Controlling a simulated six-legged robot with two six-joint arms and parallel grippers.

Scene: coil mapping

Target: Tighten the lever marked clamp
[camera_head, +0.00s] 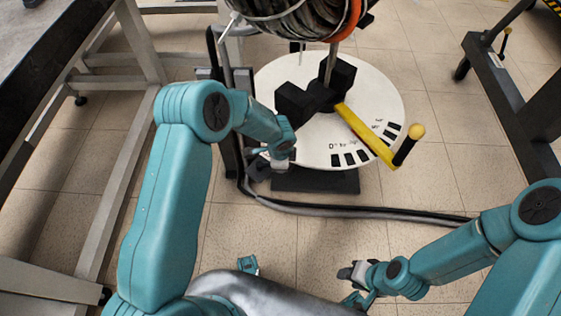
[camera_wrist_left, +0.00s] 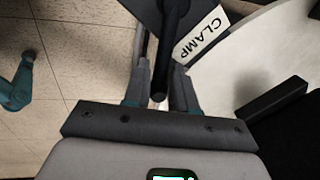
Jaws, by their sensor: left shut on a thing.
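The clamp lever (camera_wrist_left: 170,50) is a black rod beside a white label (camera_wrist_left: 202,35) reading CLAMP in the left wrist view. My left gripper (camera_wrist_left: 160,78) is shut on this lever, with one finger on each side of the rod. In the head view the left gripper (camera_head: 260,171) is at the left edge of the white round dial plate (camera_head: 375,90), and the wrist partly hides the lever. My right gripper (camera_head: 350,272) hangs low at the bottom right, away from the dial; its opening is unclear.
A yellow crank arm (camera_head: 365,132) with a black, yellow-tipped handle lies across the dial. A cable coil (camera_head: 300,18) is above it. A dark hose (camera_head: 350,210) runs along the floor. Frames stand at left (camera_head: 130,50) and right (camera_head: 500,90).

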